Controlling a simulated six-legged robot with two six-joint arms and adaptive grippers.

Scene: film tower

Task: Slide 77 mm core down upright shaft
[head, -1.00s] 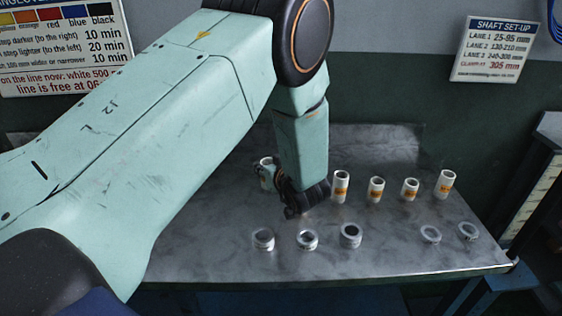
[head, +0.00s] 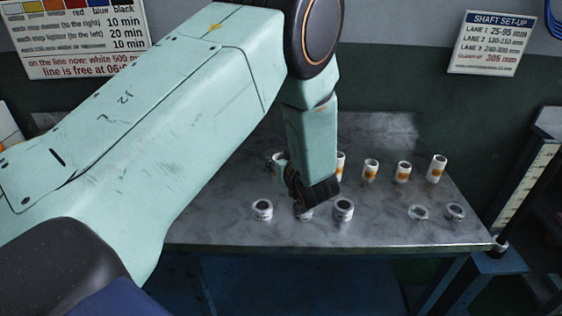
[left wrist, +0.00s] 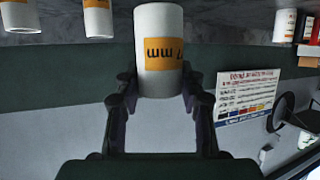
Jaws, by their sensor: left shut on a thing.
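My left gripper (head: 313,197) is low over the grey table, in front of the back row of cores. In the left wrist view, my left gripper (left wrist: 160,98) is shut on a white core (left wrist: 160,22) with an orange label. The label's "mm" shows upside down; I cannot read its number surely. The held core is hidden in the head view, and I cannot tell whether it touches the table. Several similar white cores, such as one at the right end (head: 437,168), stand in the back row. My right gripper is not in view. No upright shaft shows clearly.
Several short rings lie along the front of the table (head: 390,235), including one dark-centred ring (head: 344,208) and one at the right (head: 455,211). A blue stand with a pale scale (head: 530,190) is beyond the right edge. A shaft set-up sign (head: 491,43) hangs behind.

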